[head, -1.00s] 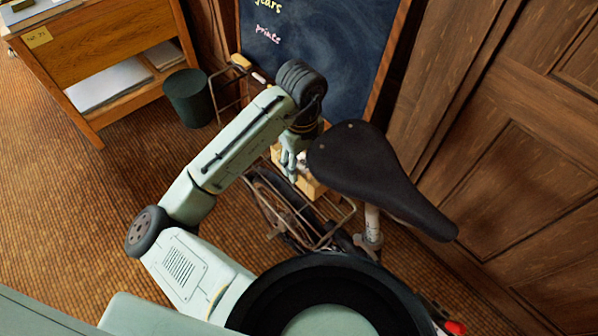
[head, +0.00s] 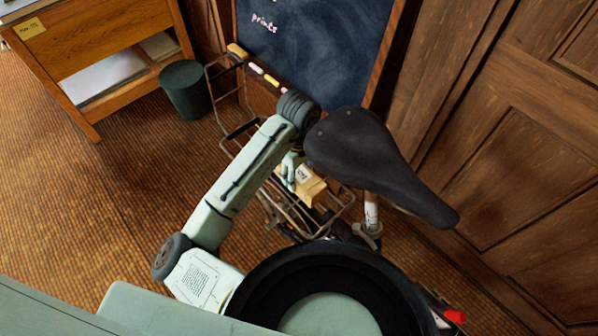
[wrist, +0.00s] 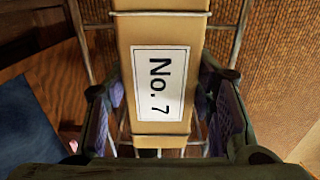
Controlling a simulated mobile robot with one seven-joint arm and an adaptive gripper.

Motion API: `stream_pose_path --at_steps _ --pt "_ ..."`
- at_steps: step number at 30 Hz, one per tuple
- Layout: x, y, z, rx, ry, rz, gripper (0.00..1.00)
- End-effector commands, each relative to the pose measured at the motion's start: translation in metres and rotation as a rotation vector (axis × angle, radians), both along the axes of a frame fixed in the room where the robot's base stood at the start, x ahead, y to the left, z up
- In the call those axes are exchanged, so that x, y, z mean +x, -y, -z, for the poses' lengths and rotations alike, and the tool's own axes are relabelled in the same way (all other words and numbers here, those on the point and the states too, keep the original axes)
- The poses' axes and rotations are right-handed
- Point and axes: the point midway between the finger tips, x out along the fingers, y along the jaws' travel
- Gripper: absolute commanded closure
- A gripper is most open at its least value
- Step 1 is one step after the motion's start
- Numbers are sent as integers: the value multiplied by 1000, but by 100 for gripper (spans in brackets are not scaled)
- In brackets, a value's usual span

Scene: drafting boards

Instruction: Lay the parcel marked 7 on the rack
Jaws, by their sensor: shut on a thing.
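The parcel marked 7 (head: 312,190) is a tan box with thin cord around it; its white "No. 7" label faces up in the wrist view (wrist: 172,122). My gripper (head: 290,172) is shut on it, with one dark finger at each side in the wrist view (wrist: 160,100). The rack (head: 330,221) is a thin metal wire frame behind the bicycle saddle. The parcel is over the rack, and rack wires (wrist: 242,32) show beyond its sides in the wrist view. I cannot tell whether the parcel touches the rack.
The black saddle (head: 375,165) stands close to the right of my gripper. A chalkboard (head: 320,45) stands behind, with wood panelling (head: 510,150) at right. A green bin (head: 186,90) and a wooden desk (head: 110,45) are at the back left. Floor at left is clear.

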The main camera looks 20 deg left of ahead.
Motion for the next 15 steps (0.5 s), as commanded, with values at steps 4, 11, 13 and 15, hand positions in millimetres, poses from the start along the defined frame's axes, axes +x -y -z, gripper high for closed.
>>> stream_pose_path --at_steps 4,11,13,15 --pt "0 0 3 -1 0 0 50" --pt "0 0 2 0 0 0 34" --pt "0 0 2 0 0 0 30" --pt "0 0 2 0 0 0 30"
